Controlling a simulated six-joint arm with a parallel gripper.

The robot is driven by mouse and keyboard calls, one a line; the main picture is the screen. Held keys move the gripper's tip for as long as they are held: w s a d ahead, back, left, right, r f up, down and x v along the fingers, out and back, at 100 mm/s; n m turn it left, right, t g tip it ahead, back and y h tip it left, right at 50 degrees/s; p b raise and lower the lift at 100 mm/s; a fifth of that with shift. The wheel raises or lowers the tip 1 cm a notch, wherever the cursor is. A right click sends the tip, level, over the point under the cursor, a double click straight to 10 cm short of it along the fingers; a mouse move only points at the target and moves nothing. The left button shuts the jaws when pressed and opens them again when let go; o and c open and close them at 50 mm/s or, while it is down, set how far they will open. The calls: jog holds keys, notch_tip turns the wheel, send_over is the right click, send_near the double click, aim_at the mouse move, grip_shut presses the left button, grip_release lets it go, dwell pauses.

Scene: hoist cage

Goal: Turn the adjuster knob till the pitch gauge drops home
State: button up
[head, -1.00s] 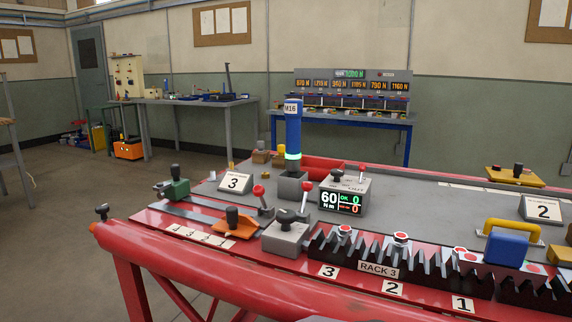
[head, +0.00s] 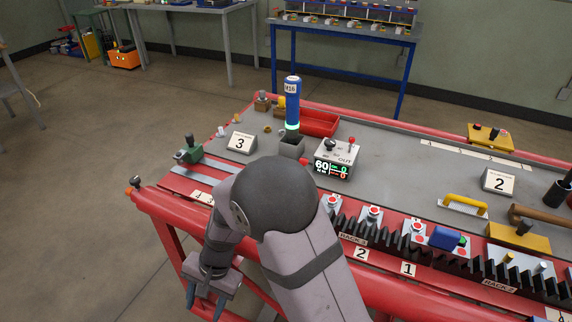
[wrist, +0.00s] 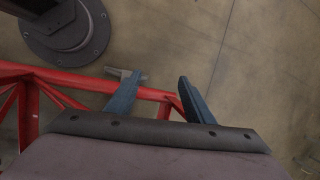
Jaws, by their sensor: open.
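My gripper (head: 204,303) is open and empty, low in front of the red bench frame at its left end. In the wrist view its two blue-grey fingers (wrist: 158,86) stand apart, with the red frame (wrist: 75,94) beyond them. A blue block (head: 443,237) sits at the toothed rack near plate 1; I cannot tell if it is the pitch gauge. A black-topped knob (head: 134,183) is at the bench's left corner, and another is on a green device (head: 188,152). I cannot tell which knob is the adjuster. My arm hides the left front bench top.
The tool station (head: 334,162) reads 60, beside an upright blue M16 tool (head: 292,105). A red tray (head: 318,124) lies behind. A yellow handle (head: 466,204) stands on the right. Floor left of the bench is clear. A grey round base (wrist: 68,35) shows in the wrist view.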

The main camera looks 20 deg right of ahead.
jog(key=w+d+r+n+p, duration=0.2)
jog(key=w+r+p, duration=0.1)
jog(key=r+p, duration=0.8)
jog(key=w+d+r+n+p, duration=0.15)
jog(key=w+r+p, duration=0.25)
jog(key=r+p, duration=0.65)
jog(key=d+r+h+b, duration=0.1)
jog(key=d+r, duration=0.2)
jog(key=d, duration=0.4)
jog(key=w+d+r+h+b, duration=0.1)
jog(key=d+r, duration=0.2)
jog(key=d, duration=0.4)
jog(key=w+d+r+m+h+b, duration=0.1)
jog(key=d+r+h, duration=0.1)
jog(key=d, duration=0.5)
jog(key=shift+w+d+r+t, duration=0.1)
jog(key=shift+d+r+t, duration=0.05)
jog(key=shift+r, duration=0.25)
jog(key=shift+w+d+r+t, duration=0.1)
jog(key=shift+r+t, duration=0.05)
jog(key=shift+r, duration=0.25)
jog(key=shift+a+f+p, duration=0.1)
jog(key=shift+f+p, duration=0.9)
jog(key=shift+f, duration=2.7)
jog(key=shift+c, duration=0.6)
jog(key=c, duration=0.9)
